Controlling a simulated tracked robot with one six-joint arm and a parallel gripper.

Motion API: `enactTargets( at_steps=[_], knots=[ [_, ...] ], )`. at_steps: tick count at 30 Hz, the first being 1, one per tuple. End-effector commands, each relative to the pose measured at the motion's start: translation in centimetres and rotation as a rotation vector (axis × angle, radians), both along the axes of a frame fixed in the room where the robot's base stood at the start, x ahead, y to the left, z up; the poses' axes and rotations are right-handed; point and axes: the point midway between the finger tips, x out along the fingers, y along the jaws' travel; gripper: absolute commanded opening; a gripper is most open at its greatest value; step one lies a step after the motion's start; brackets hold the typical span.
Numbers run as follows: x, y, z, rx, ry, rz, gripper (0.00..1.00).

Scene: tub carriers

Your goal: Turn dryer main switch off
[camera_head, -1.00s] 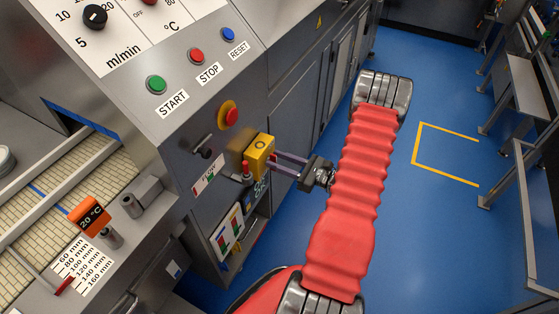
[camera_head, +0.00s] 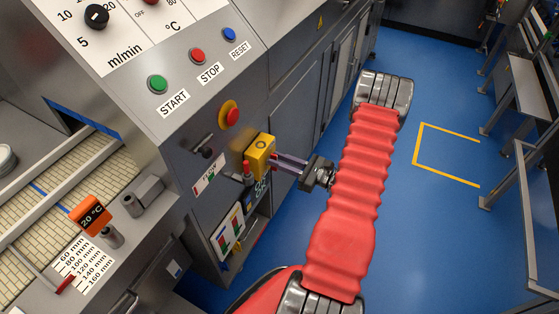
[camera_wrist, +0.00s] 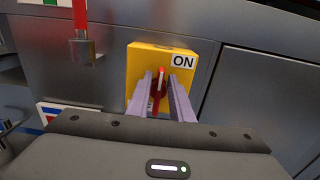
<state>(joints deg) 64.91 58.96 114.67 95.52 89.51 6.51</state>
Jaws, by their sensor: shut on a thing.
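The dryer main switch is a yellow box (camera_head: 259,152) on the machine's side panel, below the red mushroom button. In the wrist view the yellow box (camera_wrist: 140,62) faces me with a red handle (camera_wrist: 162,77) standing roughly upright in its middle. A white "ON" label (camera_wrist: 184,62) is at its upper right. My gripper (camera_head: 275,160) reaches the box from the right. In the wrist view my gripper (camera_wrist: 162,88) is shut on the red handle, one finger on each side. The fingers hide part of the handle and the lower face of the box.
Green START (camera_head: 157,84), red STOP (camera_head: 198,56) and blue RESET (camera_head: 229,34) buttons and a red mushroom button (camera_head: 230,114) sit above. The blue floor (camera_head: 430,230) to the right is mostly clear.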

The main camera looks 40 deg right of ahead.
Motion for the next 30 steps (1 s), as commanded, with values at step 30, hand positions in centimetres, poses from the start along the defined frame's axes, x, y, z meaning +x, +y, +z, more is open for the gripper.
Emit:
enactTargets(
  at_steps=[30],
  knots=[
    [0.59, -0.81, -0.64, 0.507, 0.188, -0.001, 0.00]
  ],
)
